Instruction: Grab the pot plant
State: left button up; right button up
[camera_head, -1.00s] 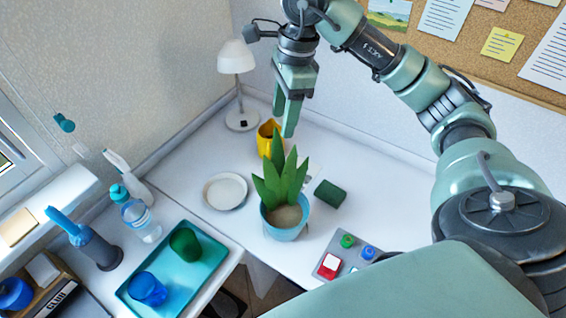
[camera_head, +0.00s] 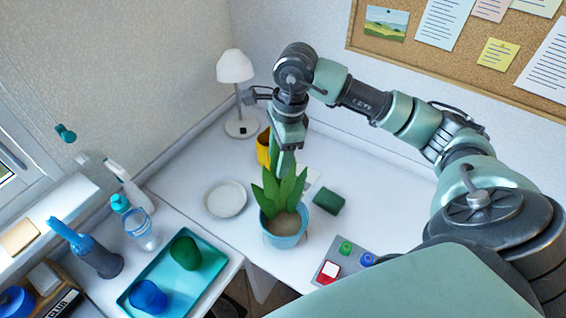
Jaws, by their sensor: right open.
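The pot plant stands upright on the white desk, with green pointed leaves (camera_head: 280,188) in a light blue pot (camera_head: 284,232). My right gripper (camera_head: 286,165) points down just above and behind the plant. Its fingers are open, and their tips are close to the upper leaves, which partly overlap them. I cannot tell whether they touch the leaves. My left gripper is not in view.
A yellow mug (camera_head: 263,150) stands close behind the plant, partly hidden by my gripper. A white plate (camera_head: 226,199) lies left of the pot, and a green sponge (camera_head: 329,196) right. A button panel (camera_head: 337,262) is in front right. A white lamp (camera_head: 237,90) stands behind.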

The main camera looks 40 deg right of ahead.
grip_shut()
dwell(1.3)
jog(key=shift+w+r, duration=0.1)
jog(key=shift+r, duration=0.05)
